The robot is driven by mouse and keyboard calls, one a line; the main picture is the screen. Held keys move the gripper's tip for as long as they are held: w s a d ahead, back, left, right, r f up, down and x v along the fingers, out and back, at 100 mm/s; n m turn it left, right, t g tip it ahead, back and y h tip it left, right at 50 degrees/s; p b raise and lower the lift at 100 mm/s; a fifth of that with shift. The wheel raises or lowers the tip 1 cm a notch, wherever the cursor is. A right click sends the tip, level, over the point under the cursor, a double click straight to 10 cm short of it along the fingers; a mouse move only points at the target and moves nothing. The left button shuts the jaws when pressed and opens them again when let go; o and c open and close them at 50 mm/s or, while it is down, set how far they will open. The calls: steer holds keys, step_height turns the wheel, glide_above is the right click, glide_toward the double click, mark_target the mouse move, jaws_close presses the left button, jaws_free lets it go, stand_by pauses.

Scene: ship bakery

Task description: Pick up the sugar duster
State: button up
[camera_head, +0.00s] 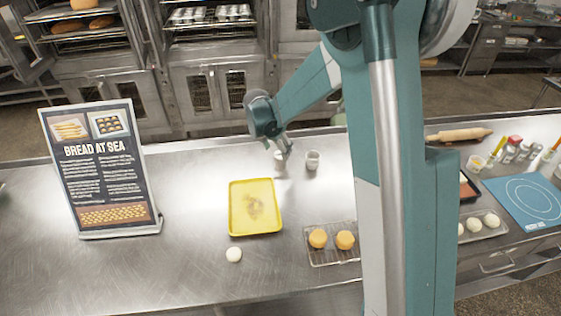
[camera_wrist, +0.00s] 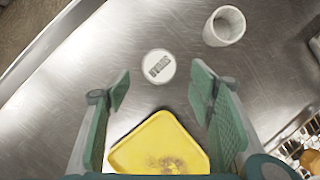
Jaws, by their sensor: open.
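The sugar duster (camera_wrist: 159,66) shows in the wrist view as a white round top with dark lettering, standing on the steel counter. In the head view the duster (camera_head: 279,155) is a small white shape just under my gripper (camera_head: 281,146), partly hidden by it. In the wrist view my gripper (camera_wrist: 160,90) is open and empty, its two green pads to the left and right. The duster lies beyond the fingertips, roughly in line with the gap between them, and is not held.
A pale cup (camera_wrist: 228,25) stands right of the duster. A wire rack (camera_head: 320,255) holds orange buns. A "Bread at Sea" sign (camera_head: 101,170) stands left. The counter's left front is clear.

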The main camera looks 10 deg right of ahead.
mark_target(280, 155)
steer(key=shift+x, duration=1.25)
steer(key=shift+x, duration=2.6)
steer(key=c, duration=1.1)
